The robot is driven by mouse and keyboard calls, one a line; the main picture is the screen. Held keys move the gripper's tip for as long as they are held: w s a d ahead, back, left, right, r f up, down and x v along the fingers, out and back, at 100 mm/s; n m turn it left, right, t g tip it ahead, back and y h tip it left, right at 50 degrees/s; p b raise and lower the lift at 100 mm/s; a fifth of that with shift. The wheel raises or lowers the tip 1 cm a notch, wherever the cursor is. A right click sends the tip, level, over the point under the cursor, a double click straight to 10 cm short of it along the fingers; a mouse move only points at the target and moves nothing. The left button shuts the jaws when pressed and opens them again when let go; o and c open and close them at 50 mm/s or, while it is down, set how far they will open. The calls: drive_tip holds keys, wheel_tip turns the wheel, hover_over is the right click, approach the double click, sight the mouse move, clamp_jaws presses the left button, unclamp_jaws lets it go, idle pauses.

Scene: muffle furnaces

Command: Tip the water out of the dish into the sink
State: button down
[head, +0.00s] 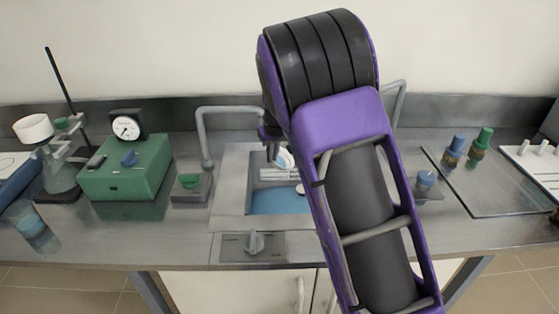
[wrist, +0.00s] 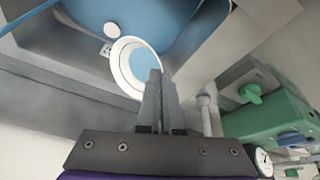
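The sink (head: 235,205) is set in the middle of the worktop, with blue water low in its basin (head: 280,202); the blue basin also fills the top of the wrist view (wrist: 185,25). My gripper (head: 271,150) is over the back of the sink, partly hidden by my arm. In the wrist view my gripper (wrist: 156,78) has its fingers close together at the rim of the white round dish (wrist: 124,72), and appears shut on it. In the head view the dish (head: 284,159) hangs above the basin and looks tilted.
A bent grey tap (head: 203,135) stands left of the sink, near a green-knobbed block (head: 190,183). A green box with a gauge (head: 125,170) is farther left. Bottles with blue and green tops (head: 453,150) stand right. A small white disc (wrist: 112,30) shows near the dish.

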idle(0.3)
drive_tip(key=h, duration=0.2)
drive_tip(key=a+f+h, duration=0.1)
drive_tip(key=h, duration=0.1)
drive_tip(key=n+g+h, duration=0.1)
drive_tip(key=h, duration=0.1)
drive_tip(key=shift+w+a+f, duration=0.15)
drive_tip(key=shift+a, duration=0.25)
